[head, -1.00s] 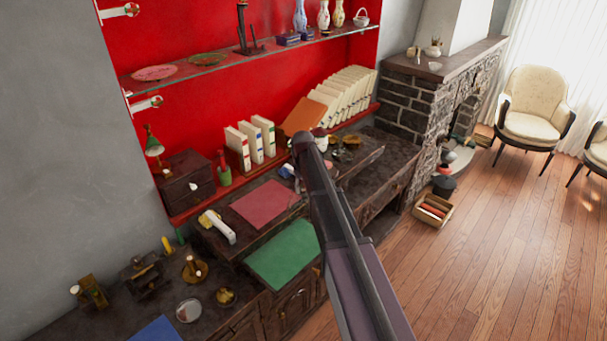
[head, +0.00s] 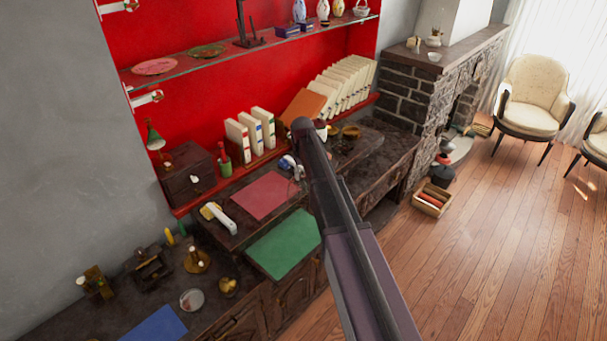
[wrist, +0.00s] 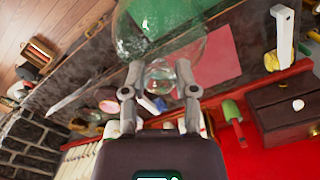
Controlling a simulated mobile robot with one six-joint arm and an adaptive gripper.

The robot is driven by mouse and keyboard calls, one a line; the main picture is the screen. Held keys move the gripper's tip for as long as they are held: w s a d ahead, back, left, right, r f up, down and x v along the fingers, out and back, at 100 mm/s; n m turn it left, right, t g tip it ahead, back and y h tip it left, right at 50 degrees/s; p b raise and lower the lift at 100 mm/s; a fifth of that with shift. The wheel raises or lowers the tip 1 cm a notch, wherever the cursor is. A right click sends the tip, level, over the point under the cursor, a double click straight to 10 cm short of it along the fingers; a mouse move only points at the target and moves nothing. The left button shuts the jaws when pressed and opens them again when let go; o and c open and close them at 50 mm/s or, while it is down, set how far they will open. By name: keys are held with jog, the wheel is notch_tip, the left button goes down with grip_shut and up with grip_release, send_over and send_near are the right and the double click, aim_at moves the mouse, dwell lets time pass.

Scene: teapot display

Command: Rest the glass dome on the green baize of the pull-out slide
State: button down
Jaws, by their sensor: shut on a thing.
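My gripper (wrist: 159,80) is shut on the glass dome (wrist: 185,42), a clear dome that fills the upper middle of the wrist view. The fingers close around its narrow end, with the wide body beyond them. The green baize (head: 285,244) lies on the pull-out slide at the front of the dark desk in the head view. It also shows, partly through the glass, in the wrist view (wrist: 165,14). In the head view my arm hides the gripper and dome. The gap between dome and baize cannot be told.
A red mat (head: 265,194) lies behind the baize, with a white-handled object (head: 218,216) to its left. Brass pieces (head: 197,260), a glass disc (head: 191,299) and a blue mat (head: 155,326) are at front left. White binders (head: 250,134) stand behind. The baize looks clear.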

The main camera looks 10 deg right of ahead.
notch_tip(320, 180, down, 16)
jog(key=b, duration=1.6)
jog(key=shift+f+b, duration=0.6)
jog(key=shift+f, duration=0.05)
dwell(1.2)
jog(key=shift+c, duration=1.5)
grip_release()
jog(key=o, duration=0.3)
jog(key=shift+s+r, duration=0.1)
jog(key=shift+r, duration=0.1)
jog(key=shift+r+p, duration=2.85)
jog(key=shift+p, duration=0.2)
